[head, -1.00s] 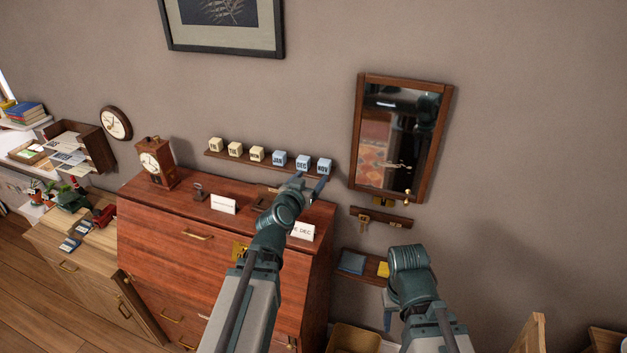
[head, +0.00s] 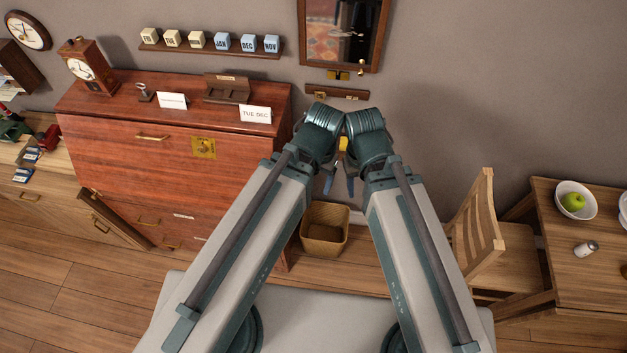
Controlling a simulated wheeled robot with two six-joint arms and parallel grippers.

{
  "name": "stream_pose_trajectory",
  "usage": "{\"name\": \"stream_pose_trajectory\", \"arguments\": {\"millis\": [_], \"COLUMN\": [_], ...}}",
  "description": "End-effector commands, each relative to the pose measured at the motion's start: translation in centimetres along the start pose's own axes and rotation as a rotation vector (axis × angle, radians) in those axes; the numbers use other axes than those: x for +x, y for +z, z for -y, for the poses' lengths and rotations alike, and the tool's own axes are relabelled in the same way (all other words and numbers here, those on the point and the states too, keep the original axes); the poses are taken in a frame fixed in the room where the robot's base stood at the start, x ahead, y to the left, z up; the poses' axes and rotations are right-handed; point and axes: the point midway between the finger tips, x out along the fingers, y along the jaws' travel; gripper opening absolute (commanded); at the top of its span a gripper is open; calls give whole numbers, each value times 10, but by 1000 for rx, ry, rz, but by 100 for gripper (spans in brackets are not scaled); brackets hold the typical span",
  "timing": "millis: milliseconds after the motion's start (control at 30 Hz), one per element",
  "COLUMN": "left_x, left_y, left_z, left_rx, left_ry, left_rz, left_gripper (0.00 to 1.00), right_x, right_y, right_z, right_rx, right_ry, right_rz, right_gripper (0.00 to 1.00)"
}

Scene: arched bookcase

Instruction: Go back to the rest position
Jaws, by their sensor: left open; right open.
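My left gripper (head: 328,183) and my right gripper (head: 350,186) hang side by side in the middle of the head view. Both are pointed down, and their wrists hide most of the jaws. I see nothing held in either. Both are in front of the wall, right of the red-brown cabinet (head: 120,170) and apart from it. White and blue letter cubes stand in a row on the wall shelf (head: 210,49), including a DEC cube (head: 248,42). A card reading TUE DEC (head: 255,114) stands on the cabinet top.
A wooden chair (head: 490,235) and a table (head: 575,235) with a bowl (head: 578,200) are at the right. A mirror (head: 342,35) and a key rack (head: 337,92) hang above. The wall at right is clear.

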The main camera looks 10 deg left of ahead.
Motion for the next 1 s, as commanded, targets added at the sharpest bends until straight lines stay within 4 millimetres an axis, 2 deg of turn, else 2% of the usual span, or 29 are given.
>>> {"name": "stream_pose_trajectory", "arguments": {"millis": [333,433,567,800,900,1000], "left_x": [0,7,28,83,91,89], "left_y": [5,5,4,2,1,1], "left_z": [0,0,-2,-6,-7,-6], "left_rx": [-8,-7,-5,1,3,3], "left_ry": [-16,-15,-15,-16,-16,-16], "left_rz": [23,22,22,21,21,21], "left_gripper": [76,76,76,76,76,76], "right_x": [1,7,28,83,91,89], "right_y": [0,0,-2,-5,-5,-5], "right_z": [0,1,3,8,8,8], "right_rx": [0,0,-2,-8,-9,-10], "right_ry": [0,0,0,2,2,2], "right_rz": [0,0,0,0,0,0], "right_gripper": [50,50,50,50,50,50]}}
